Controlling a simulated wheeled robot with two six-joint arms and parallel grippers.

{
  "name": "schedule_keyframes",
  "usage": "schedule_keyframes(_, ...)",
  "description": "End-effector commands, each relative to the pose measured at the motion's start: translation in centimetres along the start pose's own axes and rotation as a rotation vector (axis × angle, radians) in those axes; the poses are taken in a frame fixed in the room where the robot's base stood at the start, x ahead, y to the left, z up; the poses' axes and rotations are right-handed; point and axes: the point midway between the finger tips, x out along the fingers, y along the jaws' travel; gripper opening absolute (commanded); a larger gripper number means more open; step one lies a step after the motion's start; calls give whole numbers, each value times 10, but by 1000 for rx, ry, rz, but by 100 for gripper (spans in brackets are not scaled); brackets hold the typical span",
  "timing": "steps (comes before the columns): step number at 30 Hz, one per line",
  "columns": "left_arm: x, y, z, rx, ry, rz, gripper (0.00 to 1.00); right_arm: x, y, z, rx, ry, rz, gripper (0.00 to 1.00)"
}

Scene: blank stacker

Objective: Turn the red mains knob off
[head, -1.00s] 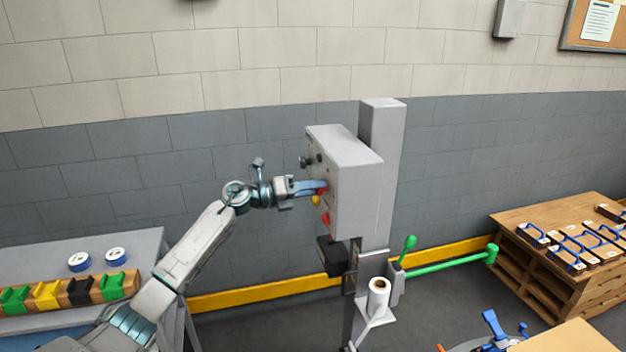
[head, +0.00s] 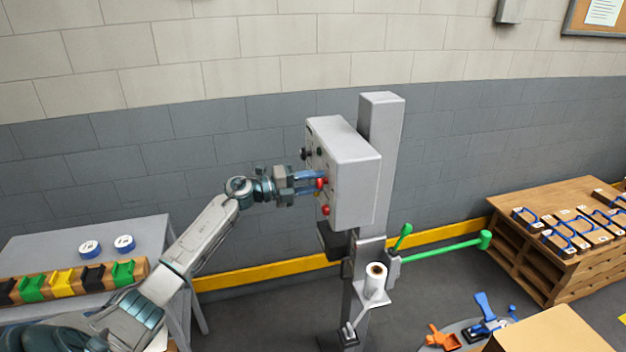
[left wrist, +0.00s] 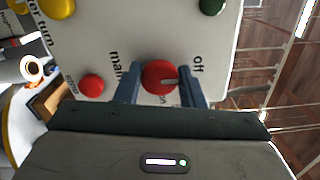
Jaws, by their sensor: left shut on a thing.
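The red mains knob (left wrist: 160,77) is on the face of a grey control box (head: 352,170) on a post. In the left wrist view it lies between the two blue fingers of my left gripper (left wrist: 158,90), with lettering "mains", "on" and "off" around it. In the head view my left gripper (head: 312,182) reaches the box face from the left and is shut on the knob, which is partly hidden by the fingers. My right gripper is not in view.
A red button (head: 326,210) sits below the knob, and a green one (left wrist: 212,6) and a yellow one (left wrist: 57,7) are also on the panel. A paper roll (head: 375,281) and a green lever (head: 440,246) are below the box. A grey table (head: 60,238) stands at left.

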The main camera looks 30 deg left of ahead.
Motion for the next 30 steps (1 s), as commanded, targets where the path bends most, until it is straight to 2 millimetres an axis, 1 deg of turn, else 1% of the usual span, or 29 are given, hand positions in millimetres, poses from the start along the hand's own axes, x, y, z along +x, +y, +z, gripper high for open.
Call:
schedule_keyframes(11,0,-1,1,-5,-3,-2,13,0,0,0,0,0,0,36)
schedule_keyframes(12,0,-1,1,-5,-3,-2,40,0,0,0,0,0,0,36)
schedule_keyframes(15,0,-1,1,-4,-2,-2,57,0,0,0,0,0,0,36)
schedule_keyframes(25,-2,1,0,-3,-1,0,57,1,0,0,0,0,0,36)
schedule_keyframes(28,-10,2,1,-2,-2,1,57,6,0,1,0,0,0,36)
schedule_keyframes(30,-19,4,0,-2,-2,3,57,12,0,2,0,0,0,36)
